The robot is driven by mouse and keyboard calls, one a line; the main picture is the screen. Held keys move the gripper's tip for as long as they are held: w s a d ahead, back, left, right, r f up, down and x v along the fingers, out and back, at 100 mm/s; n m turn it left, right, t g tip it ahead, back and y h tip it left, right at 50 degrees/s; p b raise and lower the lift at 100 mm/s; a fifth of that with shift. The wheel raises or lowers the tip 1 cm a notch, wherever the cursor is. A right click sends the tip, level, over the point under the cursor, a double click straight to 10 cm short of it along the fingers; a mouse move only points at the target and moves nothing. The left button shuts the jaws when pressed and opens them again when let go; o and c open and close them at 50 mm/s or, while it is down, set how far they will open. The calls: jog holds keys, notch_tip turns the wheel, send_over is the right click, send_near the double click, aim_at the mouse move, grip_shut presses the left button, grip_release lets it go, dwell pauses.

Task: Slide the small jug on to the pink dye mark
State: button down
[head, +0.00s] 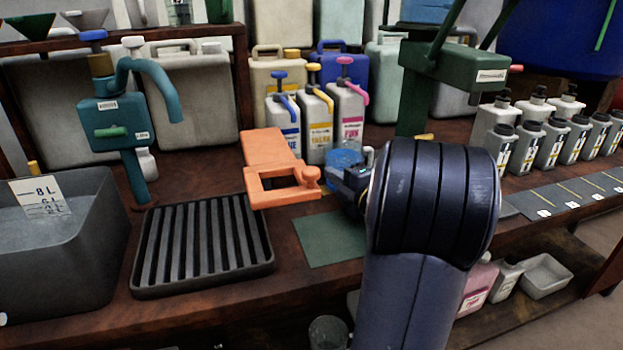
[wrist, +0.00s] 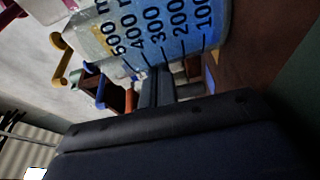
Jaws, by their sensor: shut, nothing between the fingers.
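The small jug (head: 343,158) holds blue liquid and stands at the table's middle, partly hidden behind my wrist in the head view. In the wrist view the jug (wrist: 160,35) is close up, with black millilitre marks on its side. My gripper (wrist: 157,88) is shut, its fingertips right at the jug's wall; I cannot tell whether they touch. In the head view my gripper (head: 352,186) is mostly hidden by my arm. The pink dye bottle (head: 347,118) with a pink pump stands behind the jug. I see no pink mark on the table.
Yellow (head: 318,125) and blue (head: 283,122) dye bottles stand left of the pink one. An orange stand (head: 268,150) is just left of the jug. A green mat (head: 325,240) lies bare in front. A black slatted rack (head: 205,240) is further left. Several small bottles stand right.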

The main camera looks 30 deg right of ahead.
jog(key=shift+s+d, duration=0.15)
jog(key=shift+d, duration=0.3)
